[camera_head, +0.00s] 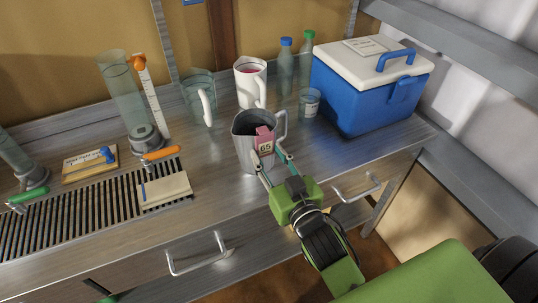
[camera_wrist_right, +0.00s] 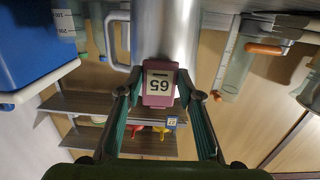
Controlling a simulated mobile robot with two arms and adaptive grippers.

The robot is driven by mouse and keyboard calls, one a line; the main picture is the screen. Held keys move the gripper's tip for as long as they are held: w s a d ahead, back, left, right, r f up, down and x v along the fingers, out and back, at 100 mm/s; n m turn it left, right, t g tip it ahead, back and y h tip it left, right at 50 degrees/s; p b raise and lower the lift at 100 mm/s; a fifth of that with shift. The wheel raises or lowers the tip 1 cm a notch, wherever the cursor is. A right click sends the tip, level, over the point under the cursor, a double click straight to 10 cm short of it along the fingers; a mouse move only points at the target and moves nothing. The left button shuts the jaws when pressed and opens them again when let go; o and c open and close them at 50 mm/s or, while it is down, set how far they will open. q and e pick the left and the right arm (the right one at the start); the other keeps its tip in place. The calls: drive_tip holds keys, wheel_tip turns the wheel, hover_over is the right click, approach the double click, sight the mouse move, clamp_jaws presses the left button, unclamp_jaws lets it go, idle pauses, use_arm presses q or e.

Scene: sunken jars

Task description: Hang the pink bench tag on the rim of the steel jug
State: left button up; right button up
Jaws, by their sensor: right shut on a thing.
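The steel jug (camera_head: 243,151) stands on the bench, its open top up and its handle at the right. The pink bench tag (camera_head: 264,133), with a pale label reading 65, overlaps the jug's front rim in the head view. My right gripper (camera_head: 266,156) is shut on the tag, close in front of the jug. In the right wrist view the tag (camera_wrist_right: 160,101) sits between the fingertips (camera_wrist_right: 159,96), against the jug's wall (camera_wrist_right: 165,35). I cannot tell whether the tag's back part is over the rim. My left gripper is not in view.
Behind the jug stand a white jug (camera_head: 248,88), a clear jug (camera_head: 195,95) and a glass jar (camera_head: 309,103). A blue cooler (camera_head: 350,97) is at the right. A slotted grate (camera_head: 90,212) and a pale block (camera_head: 165,190) lie to the left.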

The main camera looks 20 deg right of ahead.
drive_tip(key=shift+f, duration=0.2)
drive_tip(key=o, duration=1.4)
